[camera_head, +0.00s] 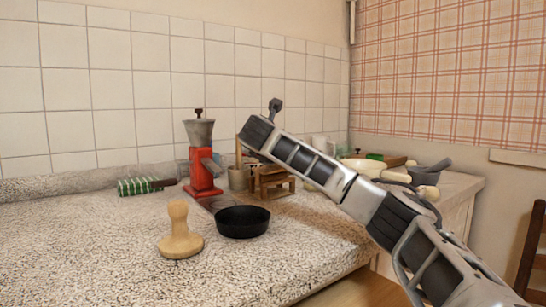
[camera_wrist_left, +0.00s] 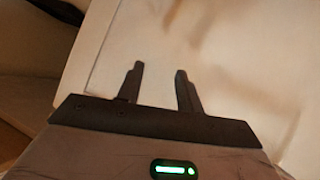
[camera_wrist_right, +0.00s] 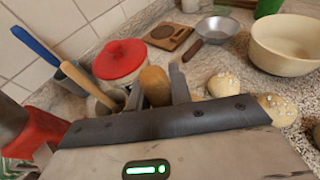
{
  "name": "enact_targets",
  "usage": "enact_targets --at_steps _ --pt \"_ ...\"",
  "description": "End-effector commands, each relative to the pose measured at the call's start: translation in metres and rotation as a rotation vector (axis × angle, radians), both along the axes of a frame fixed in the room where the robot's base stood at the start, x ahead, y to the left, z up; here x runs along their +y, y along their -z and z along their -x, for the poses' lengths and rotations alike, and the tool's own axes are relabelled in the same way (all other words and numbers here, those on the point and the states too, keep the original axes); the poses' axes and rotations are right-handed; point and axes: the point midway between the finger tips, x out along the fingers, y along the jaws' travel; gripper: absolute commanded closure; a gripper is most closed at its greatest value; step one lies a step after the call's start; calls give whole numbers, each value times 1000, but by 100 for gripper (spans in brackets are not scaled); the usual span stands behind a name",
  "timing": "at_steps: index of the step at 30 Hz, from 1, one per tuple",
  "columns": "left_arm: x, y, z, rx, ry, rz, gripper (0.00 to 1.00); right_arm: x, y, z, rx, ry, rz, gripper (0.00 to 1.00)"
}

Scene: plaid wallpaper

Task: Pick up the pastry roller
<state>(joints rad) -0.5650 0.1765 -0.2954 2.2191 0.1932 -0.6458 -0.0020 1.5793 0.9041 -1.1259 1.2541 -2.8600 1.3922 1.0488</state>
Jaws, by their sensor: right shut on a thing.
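The wooden, rounded piece (camera_wrist_right: 155,80) between the fingers of my right gripper (camera_wrist_right: 157,88) looks like the pastry roller. The right wrist view shows the fingers closed on its two sides, with its rounded end facing away. In the head view my right arm reaches over the counter from the right, and it hides the held piece. My left gripper (camera_wrist_left: 160,85) is open and empty in the left wrist view, above a pale blurred surface. It is out of sight in the head view.
A red grinder (camera_head: 201,172), black pan (camera_head: 242,221) and wooden tamper-like piece (camera_head: 179,243) stand on the speckled counter (camera_head: 90,260). The right wrist view shows a red-lidded pot (camera_wrist_right: 119,62), metal bowl (camera_wrist_right: 219,30), cream bowl (camera_wrist_right: 290,50) and dough pieces (camera_wrist_right: 223,84). The front left counter is clear.

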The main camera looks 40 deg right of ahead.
Motion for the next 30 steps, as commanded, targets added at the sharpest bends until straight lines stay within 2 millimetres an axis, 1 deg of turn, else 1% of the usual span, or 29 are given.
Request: enact_targets --at_steps 1,2,5,12,15,21,25,30 --pt "1 -1 0 7 1 -5 64 1 -11 0 -6 -2 -1 100" --pt "1 0 1 13 1 -8 64 1 -16 0 -5 -2 0 100" --pt "3 7 1 32 1 -17 64 10 -31 9 -7 -5 0 100" --pt "4 4 1 39 -3 -20 64 36 -76 37 -7 -5 0 100" --pt "4 8 1 44 -4 -19 64 51 -84 54 -5 -6 3 100" --pt "4 8 1 44 -4 -19 64 75 -101 82 -4 -4 2 100" --pt "4 8 1 44 -4 -19 64 86 -107 93 -3 -3 2 100" --pt "3 7 2 44 -4 -18 64 93 -112 101 -3 -3 0 100"
